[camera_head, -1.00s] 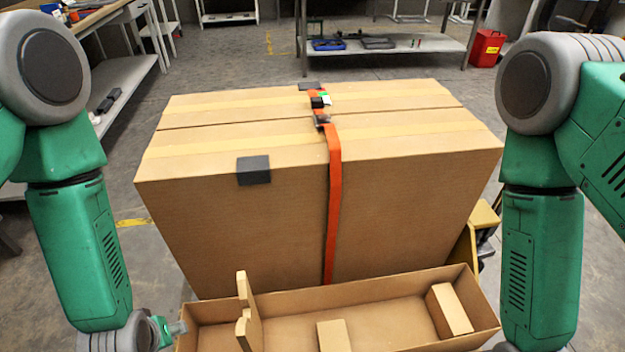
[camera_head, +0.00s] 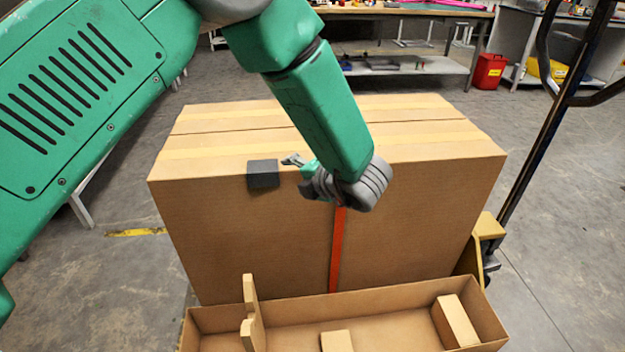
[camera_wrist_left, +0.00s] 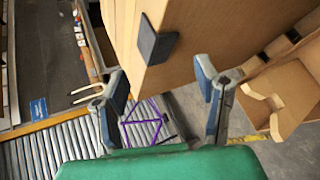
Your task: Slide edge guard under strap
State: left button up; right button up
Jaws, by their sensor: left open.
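The dark grey edge guard (camera_head: 263,174) sits over the front top edge of the large cardboard box (camera_head: 240,235), left of the orange strap. It also shows in the left wrist view (camera_wrist_left: 155,42), ahead of the fingers. The orange strap (camera_head: 337,250) runs down the box front; its upper part is hidden behind my left arm. My left gripper (camera_head: 291,160) is just right of the guard, near the box's top edge. In the left wrist view its fingers (camera_wrist_left: 165,92) are spread apart with nothing between them. My right gripper is not in view.
An open cardboard tray (camera_head: 390,310) with upright inserts stands in front of the box. A pallet jack handle (camera_head: 545,130) rises at the right. A workbench (camera_head: 400,62) and red bin (camera_head: 489,71) stand behind.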

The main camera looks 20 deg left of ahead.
aim_at(278, 175)
pick_arm(q)
jog(key=x, duration=0.2)
jog(key=b+x, duration=0.1)
jog(key=x, duration=0.3)
jog(key=shift+w+f, duration=0.4)
jog(key=shift+w, duration=0.05)
jog(key=x, duration=0.3)
jog(key=shift+s+a+f+b, duration=0.1)
jog(key=shift+a+b, duration=0.2)
jog(key=shift+a, duration=0.1)
jog(key=shift+a+f, duration=0.15)
jog(key=shift+a, duration=0.25)
jog(key=shift+d, duration=0.25)
jog(key=shift+d+r, duration=0.2)
jog(key=shift+d, duration=0.1)
jog(key=c, duration=1.1)
grip_shut()
jog(key=shift+o, duration=0.4)
grip_release()
jog(key=shift+a, duration=0.15)
jog(key=shift+f, duration=0.1)
jog(key=shift+c, duration=1.2)
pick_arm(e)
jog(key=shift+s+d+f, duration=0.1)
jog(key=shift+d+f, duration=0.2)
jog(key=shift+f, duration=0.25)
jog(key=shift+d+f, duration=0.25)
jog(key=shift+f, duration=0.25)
